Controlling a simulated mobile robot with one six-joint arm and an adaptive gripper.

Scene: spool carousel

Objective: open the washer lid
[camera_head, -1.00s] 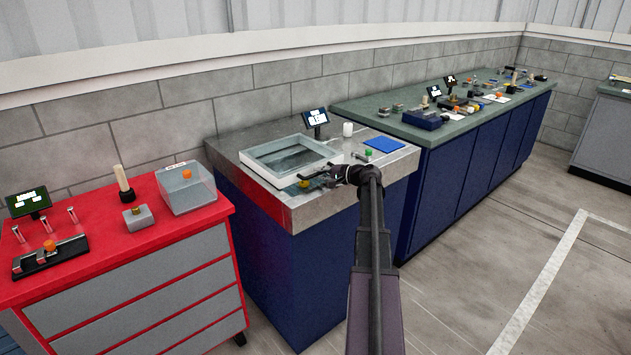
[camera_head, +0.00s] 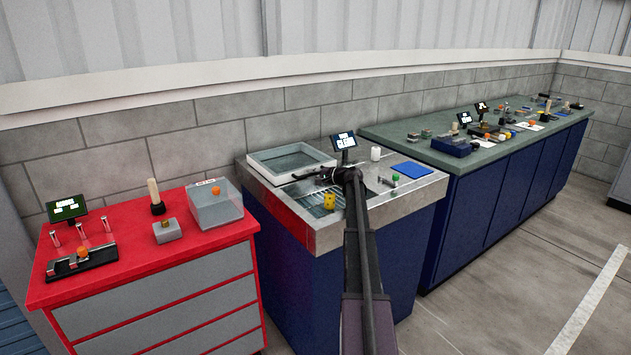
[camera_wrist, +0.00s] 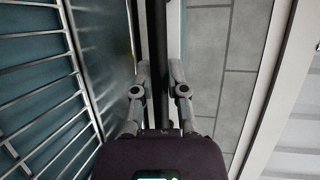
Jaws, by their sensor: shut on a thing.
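The washer is a steel-topped blue cabinet (camera_head: 300,235) in the middle of the head view. Its lid (camera_head: 262,168) is a pale frame with a clear pane, away from the front of the basin. It looks raised at its front edge, but the exact tilt is hard to tell. The wire rack (camera_head: 305,196) in the basin is exposed and also shows in the wrist view (camera_wrist: 45,100). My gripper (camera_head: 323,174) is at the lid's front edge. In the wrist view its fingers (camera_wrist: 159,75) are shut on a dark bar (camera_wrist: 153,30), apparently the lid handle.
A yellow part (camera_head: 330,201) sits by the rack. A small screen (camera_head: 344,141), white cylinder (camera_head: 376,154) and blue pad (camera_head: 411,169) are on the washer top. A red cabinet (camera_head: 150,254) stands left and a green-topped bench (camera_head: 420,128) right. The wall is close behind.

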